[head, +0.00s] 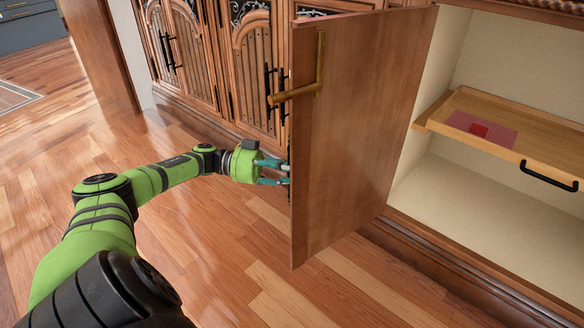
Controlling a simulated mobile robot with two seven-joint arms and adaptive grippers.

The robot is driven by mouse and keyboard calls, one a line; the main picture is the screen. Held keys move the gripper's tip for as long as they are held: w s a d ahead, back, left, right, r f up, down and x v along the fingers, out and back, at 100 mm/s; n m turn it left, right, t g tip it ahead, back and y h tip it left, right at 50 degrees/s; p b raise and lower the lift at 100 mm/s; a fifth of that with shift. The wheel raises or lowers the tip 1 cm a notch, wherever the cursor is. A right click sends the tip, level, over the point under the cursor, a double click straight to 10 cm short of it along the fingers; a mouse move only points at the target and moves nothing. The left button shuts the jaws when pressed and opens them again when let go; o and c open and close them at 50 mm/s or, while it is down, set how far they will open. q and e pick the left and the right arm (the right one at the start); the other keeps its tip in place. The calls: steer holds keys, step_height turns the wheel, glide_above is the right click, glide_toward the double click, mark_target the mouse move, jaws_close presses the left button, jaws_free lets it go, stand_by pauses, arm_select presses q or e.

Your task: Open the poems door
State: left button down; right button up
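A wooden cabinet door (355,130) stands swung out from the cabinet, its plain inner face toward me. A brass bar latch (310,82) is on that face near its free edge. No poems label shows; the outer face is hidden. My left gripper (284,172), with teal fingers, is at the free edge, on the outer side. Its fingers are apart where they show, but the tips are partly hidden by the door. I cannot tell if they hold anything. My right gripper is not in view.
The open cabinet holds a wooden pull-out shelf (535,128) with a black handle (548,176) and a red translucent patch (482,130). Closed carved doors (186,55) stand to the left. The wooden floor (215,260) in front is clear.

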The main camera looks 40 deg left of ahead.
arm_select(q)
steer(key=shift+a, duration=0.1)
stand_by(0.3)
steer(key=c, duration=1)
jaws_free()
steer(key=v, duration=1.2)
steer(key=shift+w+f, duration=0.1)
